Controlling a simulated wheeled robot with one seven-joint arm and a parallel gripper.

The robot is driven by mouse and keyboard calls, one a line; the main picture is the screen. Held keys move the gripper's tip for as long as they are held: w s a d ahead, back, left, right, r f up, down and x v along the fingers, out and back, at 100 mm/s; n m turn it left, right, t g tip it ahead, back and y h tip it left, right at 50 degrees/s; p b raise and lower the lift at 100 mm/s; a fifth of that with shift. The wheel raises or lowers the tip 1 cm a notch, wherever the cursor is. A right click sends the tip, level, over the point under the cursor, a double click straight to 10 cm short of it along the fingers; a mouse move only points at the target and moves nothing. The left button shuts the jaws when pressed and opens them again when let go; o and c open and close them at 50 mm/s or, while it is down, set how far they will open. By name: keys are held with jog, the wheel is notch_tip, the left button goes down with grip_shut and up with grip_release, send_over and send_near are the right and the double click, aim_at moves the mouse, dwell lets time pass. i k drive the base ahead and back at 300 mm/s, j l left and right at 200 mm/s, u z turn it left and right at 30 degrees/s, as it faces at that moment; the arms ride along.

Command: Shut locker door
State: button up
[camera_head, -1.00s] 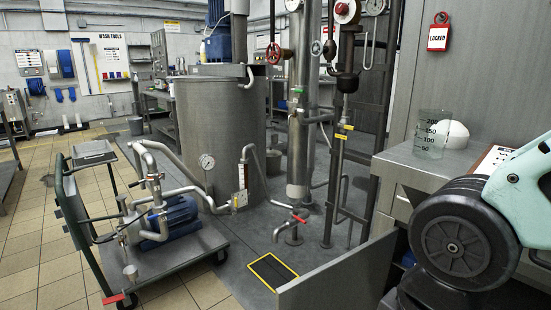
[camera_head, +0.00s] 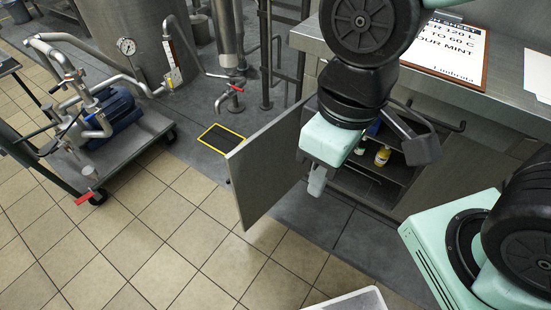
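The locker door (camera_head: 266,172) is a flat grey panel. It stands open, swung out from the left side of the locker (camera_head: 384,160) under the steel counter. My gripper (camera_head: 316,184) hangs downward in front of the locker opening, just to the right of the door's inner face. It appears close to the door, but contact cannot be told. Its fingers overlap from this angle, so open or shut is unclear.
The steel counter (camera_head: 468,97) above the locker carries a framed sheet (camera_head: 452,50). A pump cart (camera_head: 120,155) stands at the left. A yellow-bordered floor plate (camera_head: 221,139) lies behind the door. The tiled floor (camera_head: 170,245) in front is clear.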

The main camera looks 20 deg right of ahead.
aim_at(263, 169)
jog(key=k+z, duration=0.15)
jog(key=k, duration=0.45)
jog(key=k+l+z, duration=0.2)
jog(key=k, duration=0.4)
jog(key=z, duration=0.45)
jog(key=i+j+z, duration=0.1)
jog(key=z, duration=0.3)
jog(key=j+z, duration=0.2)
jog(key=z, duration=0.25)
jog(key=j+z, duration=0.1)
jog(key=z, duration=0.35)
jog(key=j, duration=1.65)
jog(key=k+j, duration=0.1)
jog(key=j, duration=1.6)
jog(key=k+j, duration=0.1)
jog(key=j, duration=1.55)
jog(key=k+j, duration=0.15)
jog(key=j, duration=0.2)
jog(key=k+j+z, duration=0.15)
jog(key=j, duration=0.25)
jog(key=k+j, duration=0.25)
jog(key=i+j+z, duration=0.05)
jog(key=j, duration=0.05)
